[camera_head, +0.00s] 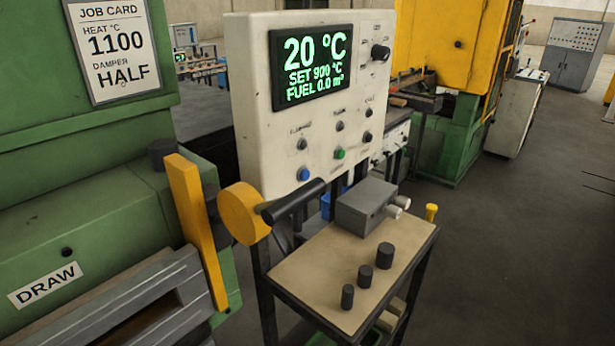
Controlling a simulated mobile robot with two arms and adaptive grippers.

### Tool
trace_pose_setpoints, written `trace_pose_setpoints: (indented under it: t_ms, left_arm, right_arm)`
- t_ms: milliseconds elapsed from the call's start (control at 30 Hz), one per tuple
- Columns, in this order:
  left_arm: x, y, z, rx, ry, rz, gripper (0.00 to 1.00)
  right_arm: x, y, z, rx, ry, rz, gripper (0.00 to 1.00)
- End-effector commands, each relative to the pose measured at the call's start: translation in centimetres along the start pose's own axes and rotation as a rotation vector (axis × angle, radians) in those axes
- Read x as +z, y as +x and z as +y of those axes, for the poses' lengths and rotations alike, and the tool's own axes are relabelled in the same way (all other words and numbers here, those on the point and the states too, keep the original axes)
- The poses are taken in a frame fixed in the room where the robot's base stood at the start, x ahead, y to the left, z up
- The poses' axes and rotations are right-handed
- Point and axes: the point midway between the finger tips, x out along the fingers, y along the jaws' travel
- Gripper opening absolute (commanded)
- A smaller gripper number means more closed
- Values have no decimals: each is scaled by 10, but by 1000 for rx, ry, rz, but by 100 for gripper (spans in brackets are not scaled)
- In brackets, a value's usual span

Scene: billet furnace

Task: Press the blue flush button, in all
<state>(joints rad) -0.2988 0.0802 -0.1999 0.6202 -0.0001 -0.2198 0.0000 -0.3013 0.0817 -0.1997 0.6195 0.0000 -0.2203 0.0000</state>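The blue flush button (303,175) is on the lower left of the white control panel (250,85), which stands upright at the middle of the head view. It is a small round button and nothing covers it. A green button (340,154) sits to its right, and small black knobs (302,144) are above. The panel's display (311,66) reads 20 °C, SET 900 °C and FUEL 0.0 m³. Neither of my grippers shows in this view.
A black handle (293,201) with a yellow disc (243,213) juts out below the panel. A small table (310,285) holds a grey box (366,205) and black cylinders (385,255). The green furnace (80,215) is at left. Open floor (510,270) lies at right.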

Motion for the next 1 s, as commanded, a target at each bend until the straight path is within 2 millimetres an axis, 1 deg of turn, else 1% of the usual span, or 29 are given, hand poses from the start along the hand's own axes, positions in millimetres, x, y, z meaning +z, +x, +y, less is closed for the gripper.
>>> trace_pose_setpoints:
  t_ms: [67,667,1000]
  left_arm:
    - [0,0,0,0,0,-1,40]
    - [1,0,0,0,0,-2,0]
    - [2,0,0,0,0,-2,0]
  right_arm:
    - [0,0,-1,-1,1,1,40]
    - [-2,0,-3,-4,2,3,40]
    - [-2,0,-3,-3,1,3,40]
